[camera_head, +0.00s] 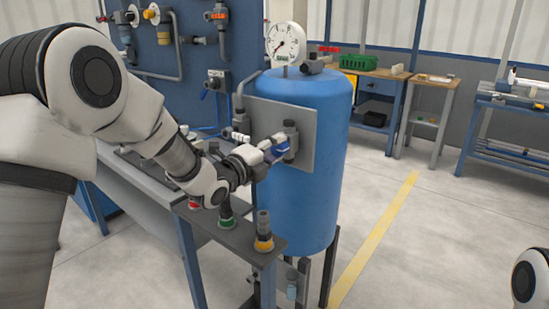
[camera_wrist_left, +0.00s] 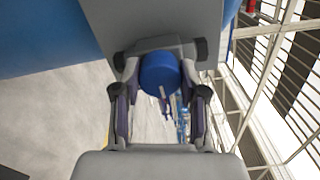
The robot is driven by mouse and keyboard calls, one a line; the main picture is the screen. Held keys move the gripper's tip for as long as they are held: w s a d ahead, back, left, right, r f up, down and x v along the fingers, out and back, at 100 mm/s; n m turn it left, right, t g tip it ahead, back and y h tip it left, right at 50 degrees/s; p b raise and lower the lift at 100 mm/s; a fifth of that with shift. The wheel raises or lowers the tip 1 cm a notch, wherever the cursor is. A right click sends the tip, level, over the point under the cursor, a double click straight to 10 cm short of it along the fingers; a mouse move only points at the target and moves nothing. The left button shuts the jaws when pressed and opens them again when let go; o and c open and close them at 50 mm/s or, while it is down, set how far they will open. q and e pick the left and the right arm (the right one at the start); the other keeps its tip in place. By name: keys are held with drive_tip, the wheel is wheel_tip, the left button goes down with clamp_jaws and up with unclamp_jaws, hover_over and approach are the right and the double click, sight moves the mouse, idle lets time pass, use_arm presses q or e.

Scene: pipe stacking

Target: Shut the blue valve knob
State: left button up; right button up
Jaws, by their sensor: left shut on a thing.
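The blue valve knob (camera_wrist_left: 159,73) is round and sits at the centre of the left wrist view, in front of a grey valve body and plate. My left gripper (camera_wrist_left: 160,84) has one finger on each side of the knob and is shut on it. In the head view my left gripper (camera_head: 268,149) reaches in from the left to the blue knob (camera_head: 282,148), which is partly hidden by the fingers. The knob is on the grey plate (camera_head: 302,118) fixed to the front of the blue tank (camera_head: 322,205). My right gripper is out of view.
A pressure gauge (camera_head: 286,43) tops the tank. A low bench (camera_head: 232,226) with several coloured fittings stands below my left arm. A blue panel with valves and pipes is behind it. Workbenches (camera_head: 375,75) stand at the back right. The floor right of the tank is clear.

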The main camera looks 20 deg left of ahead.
use_arm(q)
drive_tip(key=shift+m, duration=0.3)
drive_tip(key=shift+r, duration=0.1)
drive_tip(key=o, duration=1.1)
drive_tip(key=shift+w, duration=0.1)
drive_tip(key=shift+o, duration=0.2)
drive_tip(key=v, duration=1.2)
